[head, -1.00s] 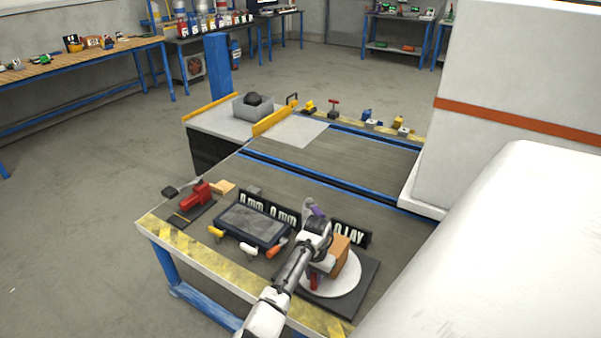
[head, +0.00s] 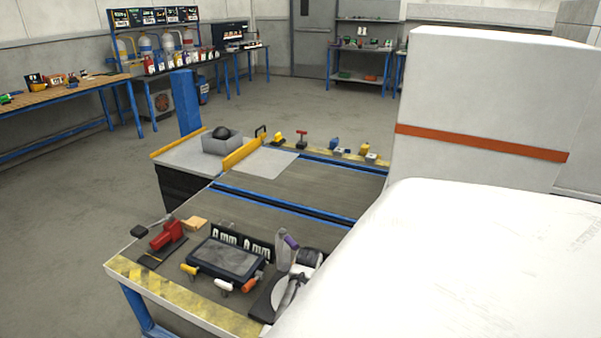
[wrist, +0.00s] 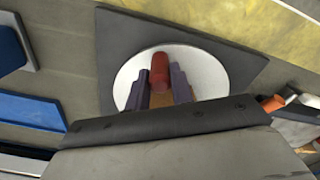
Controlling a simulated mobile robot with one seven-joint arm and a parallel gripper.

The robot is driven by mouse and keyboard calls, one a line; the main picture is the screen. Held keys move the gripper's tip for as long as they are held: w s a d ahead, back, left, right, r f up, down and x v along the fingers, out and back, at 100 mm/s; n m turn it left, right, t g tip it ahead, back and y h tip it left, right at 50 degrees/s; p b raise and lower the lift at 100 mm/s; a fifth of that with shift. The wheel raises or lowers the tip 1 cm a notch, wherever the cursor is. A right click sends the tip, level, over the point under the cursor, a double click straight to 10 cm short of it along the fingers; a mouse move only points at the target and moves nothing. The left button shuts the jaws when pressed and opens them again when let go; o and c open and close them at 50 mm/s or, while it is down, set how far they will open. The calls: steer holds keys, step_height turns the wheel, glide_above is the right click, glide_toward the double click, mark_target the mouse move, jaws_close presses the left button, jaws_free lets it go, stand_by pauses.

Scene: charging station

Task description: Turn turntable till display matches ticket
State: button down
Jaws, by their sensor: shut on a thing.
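The turntable is a white disc on a dark square base. In the head view only the left part of the disc (head: 278,291) shows, behind my arm and a large white shape. In the wrist view the disc (wrist: 205,68) and its base (wrist: 112,55) show better. A red upright piece (wrist: 160,70) stands over the disc, with an orange-brown block (wrist: 181,92) partly seen behind it. My gripper (wrist: 161,88) is shut on the red piece, a purple-grey finger on each side. Two small black displays (head: 225,236) read "0 mm". I cannot make out a ticket.
A dark tablet-like panel (head: 228,258) with yellow, white and orange handles (head: 223,286) lies left of the turntable. A red clamp-like tool (head: 167,236) is further left. The large white shape (head: 420,270) blocks the right foreground. The bench behind is mostly clear.

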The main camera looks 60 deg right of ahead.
steer(key=shift+s+d+n+b, duration=0.2)
steer(key=shift+s+d+n, duration=0.5)
steer(key=shift+n, duration=0.4)
steer(key=shift+s+d+n+b, duration=0.2)
steer(key=shift+s+d+n, duration=0.45)
steer(key=shift+n, duration=0.45)
steer(key=shift+s+d+n+b, duration=0.3)
steer(key=shift+d+n+b, duration=0.2)
steer(key=shift+d+n, duration=0.35)
steer(key=shift+s+d+n+b, duration=0.25)
steer(key=shift+d+n+b, duration=0.5)
steer(key=shift+n, duration=0.4)
steer(key=shift+d+r, duration=0.1)
steer(key=c, duration=1.2)
jaws_free()
step_height(320, 180, up, 14)
steer(key=b, duration=0.1)
